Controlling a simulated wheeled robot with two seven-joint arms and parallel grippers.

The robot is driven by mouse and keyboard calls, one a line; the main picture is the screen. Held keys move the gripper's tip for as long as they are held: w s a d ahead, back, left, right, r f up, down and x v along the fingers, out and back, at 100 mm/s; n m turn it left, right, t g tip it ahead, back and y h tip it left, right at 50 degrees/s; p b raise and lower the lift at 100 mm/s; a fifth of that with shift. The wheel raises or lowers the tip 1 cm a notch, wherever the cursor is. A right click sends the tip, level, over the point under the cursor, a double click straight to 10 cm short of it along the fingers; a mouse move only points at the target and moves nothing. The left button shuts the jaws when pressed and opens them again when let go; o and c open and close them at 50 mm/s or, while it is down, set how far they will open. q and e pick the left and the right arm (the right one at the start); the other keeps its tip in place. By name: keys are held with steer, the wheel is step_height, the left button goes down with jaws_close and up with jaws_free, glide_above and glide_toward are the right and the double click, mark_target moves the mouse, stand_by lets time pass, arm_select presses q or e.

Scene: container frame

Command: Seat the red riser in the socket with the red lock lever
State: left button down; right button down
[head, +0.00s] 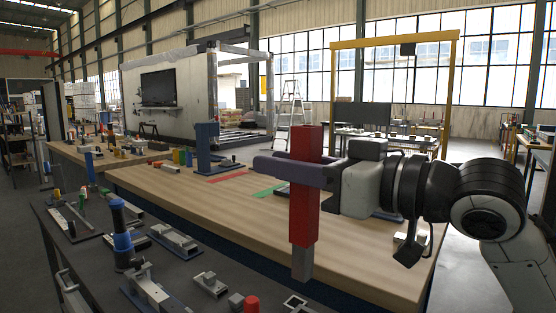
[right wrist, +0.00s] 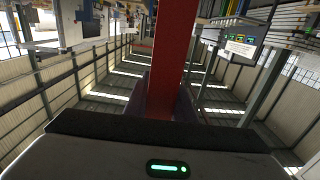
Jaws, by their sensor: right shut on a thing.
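The red riser (head: 305,205) is a long square red bar with a grey lower end. It hangs upright in the jaws of my right gripper (head: 298,172), above the front part of the wooden table. The purple fingers close around its upper half. In the right wrist view the riser (right wrist: 172,60) runs up between the fingers. A dark base (head: 283,190) on the table is partly hidden behind the riser. I cannot make out a socket with a red lock lever for certain. My left gripper is out of view.
A blue post (head: 207,148) stands on a base at the table's back left, near red (head: 227,177) and green (head: 269,191) strips. The dark bench (head: 190,292) in front holds several metal fixtures and a blue-black upright cylinder (head: 121,235). The wooden table's (head: 215,207) front middle is clear.

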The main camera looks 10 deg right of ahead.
mark_target(294, 192)
steer(key=f+b, duration=0.2)
steer(key=f, duration=0.1)
steer(key=shift+s+d+f, duration=0.1)
steer(key=shift+s+f, duration=0.2)
steer(key=shift+s, duration=0.1)
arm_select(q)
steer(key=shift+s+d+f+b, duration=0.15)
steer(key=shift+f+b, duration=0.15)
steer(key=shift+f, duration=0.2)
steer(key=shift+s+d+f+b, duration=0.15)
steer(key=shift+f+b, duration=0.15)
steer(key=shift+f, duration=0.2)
arm_select(e)
step_height(294, 192, down, 2)
arm_select(q)
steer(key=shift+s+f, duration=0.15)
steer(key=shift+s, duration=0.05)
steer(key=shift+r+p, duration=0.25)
steer(key=shift+p, duration=0.1)
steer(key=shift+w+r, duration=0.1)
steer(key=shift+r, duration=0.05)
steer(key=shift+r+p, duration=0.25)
steer(key=shift+p, duration=0.05)
